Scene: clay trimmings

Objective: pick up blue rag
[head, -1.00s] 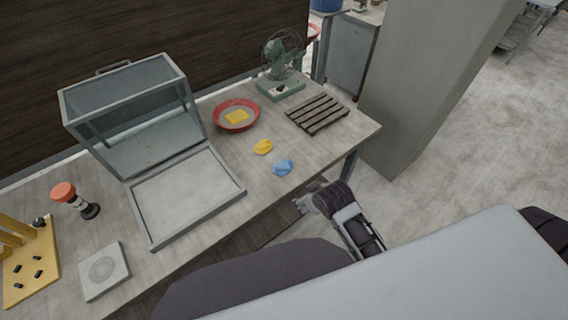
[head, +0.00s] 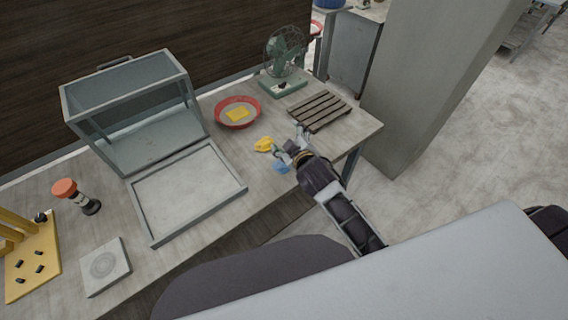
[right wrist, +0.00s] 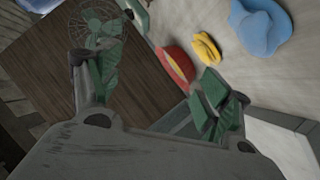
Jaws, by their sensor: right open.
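The blue rag (head: 281,167) lies crumpled on the table near its front edge, partly hidden by my right gripper in the head view. In the right wrist view the blue rag (right wrist: 262,27) shows at the upper right, beyond the fingers and not between them. My right gripper (head: 287,147) is over the table beside the rag, open and empty. Its two spread fingers with green pads (right wrist: 160,88) show in the right wrist view. My left gripper is not in view.
A yellow rag (head: 264,144) lies just behind the blue one. A red bowl (head: 220,121) with a yellow piece, a wooden slatted rack (head: 320,110) and a green fan (head: 284,87) stand farther back. A glass case with its door lowered (head: 190,190) is to the left.

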